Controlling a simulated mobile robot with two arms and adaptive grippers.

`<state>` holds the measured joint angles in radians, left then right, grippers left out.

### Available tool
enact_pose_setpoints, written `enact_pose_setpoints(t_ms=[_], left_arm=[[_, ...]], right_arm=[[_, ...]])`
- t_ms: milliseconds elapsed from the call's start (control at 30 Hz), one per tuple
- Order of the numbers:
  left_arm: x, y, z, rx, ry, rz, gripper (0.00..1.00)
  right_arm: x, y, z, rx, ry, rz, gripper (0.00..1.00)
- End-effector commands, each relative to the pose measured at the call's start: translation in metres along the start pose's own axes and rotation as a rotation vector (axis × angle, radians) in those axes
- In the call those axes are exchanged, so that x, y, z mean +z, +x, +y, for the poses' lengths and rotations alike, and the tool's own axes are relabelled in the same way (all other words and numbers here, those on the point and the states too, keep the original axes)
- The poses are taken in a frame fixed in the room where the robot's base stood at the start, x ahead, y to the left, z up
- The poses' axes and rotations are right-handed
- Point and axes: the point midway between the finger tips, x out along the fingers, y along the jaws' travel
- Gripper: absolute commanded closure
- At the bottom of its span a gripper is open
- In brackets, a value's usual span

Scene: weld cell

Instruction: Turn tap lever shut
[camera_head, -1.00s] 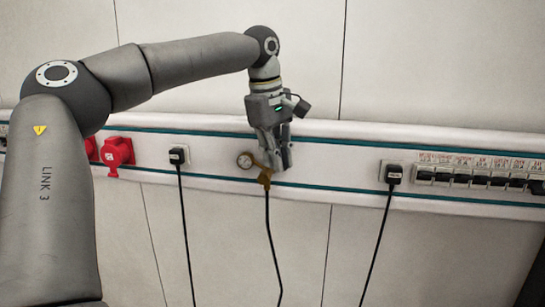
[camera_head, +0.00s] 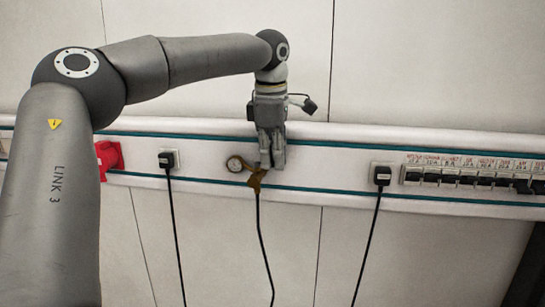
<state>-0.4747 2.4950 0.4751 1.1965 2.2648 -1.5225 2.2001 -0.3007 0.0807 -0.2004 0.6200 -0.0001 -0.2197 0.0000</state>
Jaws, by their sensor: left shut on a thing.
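The tap (camera_head: 256,182) is a small brass-coloured fitting on the white wall rail, with a round gauge-like disc (camera_head: 235,163) at its left and a black hose (camera_head: 262,235) hanging below it. My left gripper (camera_head: 271,164) points down in front of the rail, its fingers close together at the upper right of the tap. It is shut on the tap's lever, which is mostly hidden between and behind the fingers. My right gripper is not in view.
A red socket (camera_head: 109,157) and a black plug (camera_head: 168,159) with a cable are to the left on the rail (camera_head: 330,160). The wall above is bare.

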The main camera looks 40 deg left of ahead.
Motion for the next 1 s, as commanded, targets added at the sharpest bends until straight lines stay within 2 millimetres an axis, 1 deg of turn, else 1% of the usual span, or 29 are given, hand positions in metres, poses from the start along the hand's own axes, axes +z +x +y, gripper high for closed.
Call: enact_pose_setpoints(t_ms=[467,500,633,667,1000], left_arm=[[0.0004,-0.0015,0.0014,0.004,-0.016,0.001,1.0],[0.0004,-0.0015,0.0014,0.005,-0.016,0.001,0.86],[0.0004,-0.0013,0.0012,0.004,-0.015,0.001,0.7],[0.0004,-0.0012,0.0011,0.003,-0.015,0.001,0.68],[0.0003,-0.0026,0.0009,0.002,-0.014,0.002,0.68]], right_arm=[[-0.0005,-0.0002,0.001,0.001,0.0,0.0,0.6],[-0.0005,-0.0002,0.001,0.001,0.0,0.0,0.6],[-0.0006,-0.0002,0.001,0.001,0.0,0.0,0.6],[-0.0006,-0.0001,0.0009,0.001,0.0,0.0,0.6],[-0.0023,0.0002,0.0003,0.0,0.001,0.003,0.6]])
